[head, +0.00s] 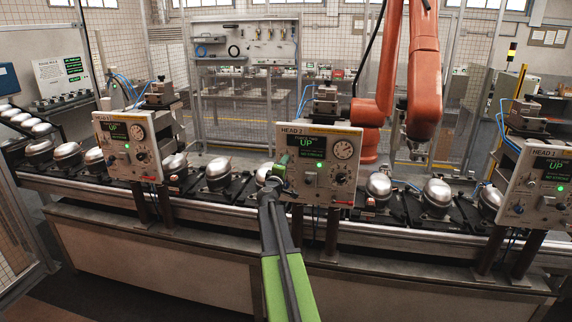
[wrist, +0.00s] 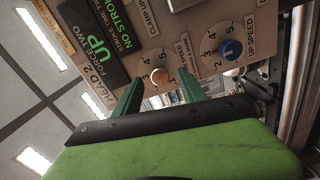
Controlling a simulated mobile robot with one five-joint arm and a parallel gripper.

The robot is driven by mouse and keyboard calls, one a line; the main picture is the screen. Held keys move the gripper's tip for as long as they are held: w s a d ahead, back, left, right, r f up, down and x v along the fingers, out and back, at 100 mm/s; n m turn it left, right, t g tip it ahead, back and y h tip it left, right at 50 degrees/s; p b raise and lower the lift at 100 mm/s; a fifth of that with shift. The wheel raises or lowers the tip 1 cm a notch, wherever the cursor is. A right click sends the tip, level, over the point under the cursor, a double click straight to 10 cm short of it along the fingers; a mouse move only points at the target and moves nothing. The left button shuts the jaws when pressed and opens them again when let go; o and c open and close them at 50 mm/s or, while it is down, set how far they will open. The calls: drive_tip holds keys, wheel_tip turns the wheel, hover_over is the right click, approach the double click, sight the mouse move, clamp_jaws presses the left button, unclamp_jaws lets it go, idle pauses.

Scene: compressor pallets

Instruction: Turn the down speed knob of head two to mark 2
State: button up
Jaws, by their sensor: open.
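The head two panel (head: 318,140) stands in mid-picture in the head view; its screen reads UP. My gripper (head: 280,166) is at the panel's left side and hides the knobs there. In the wrist view, a pale tan knob (wrist: 158,76) sits on a numbered dial, between the open fingers of my gripper (wrist: 160,82). The fingers look apart from the knob on both sides.
A blue knob (wrist: 231,48) labelled UP SPEED sits close to the right of the tan knob in the wrist view. Similar panels, head one (head: 540,185) and another (head: 130,145), stand along the conveyor (head: 420,234). An orange robot arm (head: 424,70) stands behind.

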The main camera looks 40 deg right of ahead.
drive_tip(key=v, duration=1.4)
drive_tip(key=w+a+f+t+y+b, duration=0.1)
drive_tip(key=w+a+f+y, duration=0.3)
drive_tip(key=a, duration=0.6)
drive_tip(key=w+a+f+t+b, duration=0.15)
drive_tip(key=w+a, duration=0.35)
drive_tip(key=a, duration=0.5)
drive_tip(key=s+a+f+m+g+y, duration=0.2)
drive_tip(key=s+a+f+g+y, duration=0.15)
drive_tip(key=a+f, duration=0.6)
drive_tip(key=s+a+f+m+g+y, duration=0.2)
drive_tip(key=s+a+f+g+y, duration=0.15)
drive_tip(key=a+f, duration=0.55)
drive_tip(key=s+a+f+g+y, duration=0.2)
drive_tip(key=s+a+g+y, duration=0.2)
drive_tip(key=s+a, duration=0.6)
drive_tip(key=shift+s+a+f+m+g, duration=0.35)
drive_tip(key=shift+s+a+g, duration=0.1)
drive_tip(key=shift+g, duration=0.1)
